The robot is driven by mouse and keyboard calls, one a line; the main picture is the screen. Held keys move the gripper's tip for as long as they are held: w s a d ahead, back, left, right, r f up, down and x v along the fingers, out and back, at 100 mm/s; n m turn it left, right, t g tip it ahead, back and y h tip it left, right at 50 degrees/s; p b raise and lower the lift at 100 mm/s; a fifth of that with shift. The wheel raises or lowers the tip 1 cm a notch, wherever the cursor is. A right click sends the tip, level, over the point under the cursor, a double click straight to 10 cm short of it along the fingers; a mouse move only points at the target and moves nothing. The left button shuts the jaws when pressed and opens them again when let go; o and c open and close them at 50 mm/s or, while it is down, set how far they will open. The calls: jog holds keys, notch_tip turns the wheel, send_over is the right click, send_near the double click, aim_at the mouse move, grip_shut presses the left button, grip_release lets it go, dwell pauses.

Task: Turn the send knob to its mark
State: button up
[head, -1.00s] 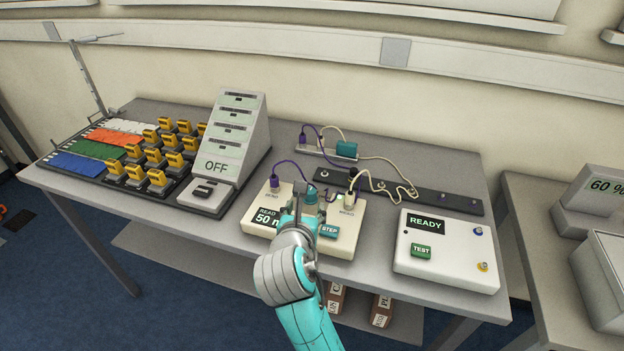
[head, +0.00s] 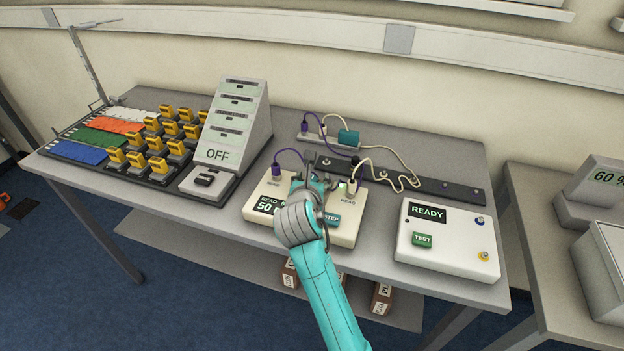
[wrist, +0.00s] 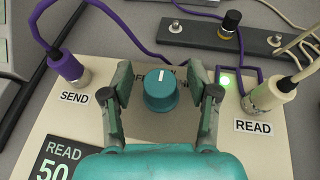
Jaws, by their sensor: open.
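A round teal knob (wrist: 161,90) with a white pointer line stands on a cream box (head: 254,210), between a purple SEND plug (wrist: 67,66) and a cream READ plug (wrist: 265,95). Its pointer points nearly straight up in the wrist view. Lettering behind the knob is partly covered and I cannot read it fully; no mark for it shows clearly. My gripper (wrist: 161,72) is open, one finger on each side of the knob with a gap to both. In the head view my gripper (head: 313,172) is over the box and hides the knob.
A READ display (wrist: 62,160) shows 50, partly covered, and a green light (wrist: 228,80) glows beside the READ plug. Purple and cream cables loop behind the box to a dark rail (head: 440,185). A white READY box (head: 450,240) stands right, an OFF console (head: 235,130) left.

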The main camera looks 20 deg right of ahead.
grip_shut()
jog(key=shift+m+g, duration=0.3)
jog(key=m+g+h, duration=0.4)
jog(key=m+h, duration=0.1)
jog(key=shift+r, duration=0.1)
jog(key=m+g+h, duration=0.1)
jog(key=m+g, duration=0.2)
jog(key=m+g+h, duration=0.1)
jog(key=m+g, duration=0.2)
jog(key=shift+h, duration=0.3)
jog(key=shift+s+m+g, duration=0.1)
jog(key=shift+m+g, duration=0.2)
jog(key=shift+g, duration=0.1)
grip_release()
